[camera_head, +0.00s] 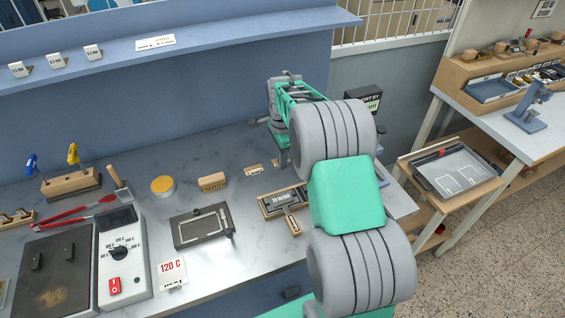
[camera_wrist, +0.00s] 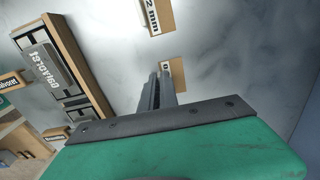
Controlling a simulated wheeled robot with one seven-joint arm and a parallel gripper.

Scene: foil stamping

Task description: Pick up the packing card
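Two small tan cards with white labels lie on the grey bench top. The one marked "2 mm" (camera_wrist: 155,15) is at the top of the wrist view. The other (camera_wrist: 174,75) is partly hidden by my fingers, with only a "0" of its label readable. In the head view the cards show as a left one (camera_head: 254,169) and a right one (camera_head: 275,163). My gripper (camera_wrist: 158,80) has its fingers close together at the partly hidden card, with a narrow dark gap between them. I cannot tell whether they touch or hold it. My arm hides the gripper in the head view.
A wooden-framed type holder (camera_wrist: 66,70) lies left of my fingers in the wrist view. A green press (camera_head: 281,106) stands behind my arm. A wooden brush (camera_head: 212,182), a yellow tin (camera_head: 163,186) and a hot plate (camera_head: 55,272) occupy the bench to the left.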

